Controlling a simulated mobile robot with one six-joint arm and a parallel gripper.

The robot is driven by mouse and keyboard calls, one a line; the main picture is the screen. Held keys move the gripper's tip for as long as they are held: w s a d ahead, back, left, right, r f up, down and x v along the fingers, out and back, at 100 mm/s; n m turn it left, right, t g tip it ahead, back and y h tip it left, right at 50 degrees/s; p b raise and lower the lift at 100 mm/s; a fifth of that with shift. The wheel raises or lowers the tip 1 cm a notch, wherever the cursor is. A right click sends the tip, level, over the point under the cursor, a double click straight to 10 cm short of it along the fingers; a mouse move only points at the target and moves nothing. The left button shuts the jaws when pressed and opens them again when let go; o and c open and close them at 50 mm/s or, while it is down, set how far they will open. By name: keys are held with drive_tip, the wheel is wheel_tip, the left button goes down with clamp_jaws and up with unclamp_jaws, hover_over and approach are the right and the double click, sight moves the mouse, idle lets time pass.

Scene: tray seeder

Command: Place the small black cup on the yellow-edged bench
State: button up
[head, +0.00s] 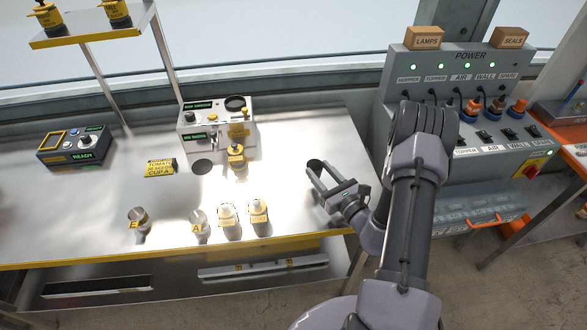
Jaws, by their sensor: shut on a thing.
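The yellow-edged bench (60,215) fills the left and middle of the head view. My gripper (312,172) is over the right part of its top, with its fingers pointing up and left in the picture. It is shut on the small black cup (315,164). Only the cup's dark round top shows clearly between the fingertips; the fingers hide the rest. I cannot tell whether the cup touches the bench top.
Several yellow-labelled containers, among them a white one (259,212), stand near the bench's front edge. A white device (205,118) and a dark READY box (75,147) stand behind. A power panel (468,75) is at right. Bench space left of my gripper is clear.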

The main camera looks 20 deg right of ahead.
drive_tip(key=w, duration=0.2)
drive_tip(key=w+a, duration=0.1)
drive_tip(key=w, duration=0.1)
drive_tip(key=w+a, duration=0.1)
drive_tip(key=w, duration=0.1)
drive_tip(key=shift+a+f+b, duration=0.15)
drive_tip(key=shift+f+b, duration=0.2)
drive_tip(key=shift+b, duration=0.05)
wheel_tip(320, 180, down, 4)
drive_tip(key=shift+w+r+b, duration=0.1)
drive_tip(key=shift+r+b, duration=0.05)
drive_tip(key=shift+b, duration=0.85)
drive_tip(key=shift+r, duration=0.2)
drive_tip(key=shift+f, duration=0.1)
drive_tip(key=o, duration=0.8)
drive_tip(key=shift+f, duration=0.1)
drive_tip(key=o, duration=0.5)
